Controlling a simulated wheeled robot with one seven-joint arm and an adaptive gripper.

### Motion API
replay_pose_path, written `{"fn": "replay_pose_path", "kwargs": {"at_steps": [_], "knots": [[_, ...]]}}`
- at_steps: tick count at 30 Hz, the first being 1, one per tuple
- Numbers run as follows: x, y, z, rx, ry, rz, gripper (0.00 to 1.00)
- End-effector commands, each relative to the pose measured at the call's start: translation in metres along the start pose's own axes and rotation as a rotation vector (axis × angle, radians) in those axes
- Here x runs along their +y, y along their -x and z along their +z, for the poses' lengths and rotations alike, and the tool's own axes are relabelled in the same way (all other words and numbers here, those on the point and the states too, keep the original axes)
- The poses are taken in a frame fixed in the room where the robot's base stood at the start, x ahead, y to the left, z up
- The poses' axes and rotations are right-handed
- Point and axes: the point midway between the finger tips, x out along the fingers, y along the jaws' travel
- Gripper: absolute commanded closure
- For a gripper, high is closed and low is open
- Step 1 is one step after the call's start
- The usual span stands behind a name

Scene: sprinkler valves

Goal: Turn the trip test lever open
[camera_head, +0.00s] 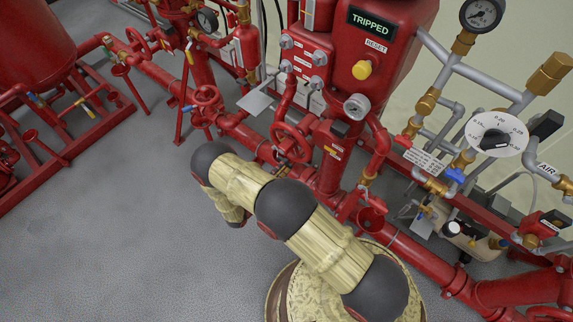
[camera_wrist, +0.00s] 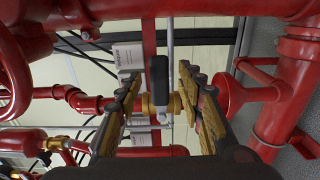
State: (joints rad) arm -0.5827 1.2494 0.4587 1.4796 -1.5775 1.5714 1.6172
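My gripper (camera_wrist: 160,78) is open, with one finger on each side of the handle. Gaps show between the fingers and the handle, and I cannot tell how far beyond the fingertips it lies. In the head view, my arm hides this lever and most of my gripper.
A red handwheel (camera_wrist: 12,75) and thick red pipes (camera_wrist: 295,90) flank the gripper. A red cup-shaped drain (camera_wrist: 232,95) is close on the right. In the head view, a panel reads TRIPPED (camera_head: 373,23), above a yellow reset knob (camera_head: 362,69). Grey floor (camera_head: 130,230) is clear at left.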

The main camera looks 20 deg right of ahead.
Motion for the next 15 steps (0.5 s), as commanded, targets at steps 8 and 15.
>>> {"fn": "replay_pose_path", "kwargs": {"at_steps": [8,15], "knots": [[0.0,-0.026,0.0,-0.001,-0.001,0.0,0.62],[0.001,-0.028,0.0,0.0,0.0,0.0,0.62]]}}
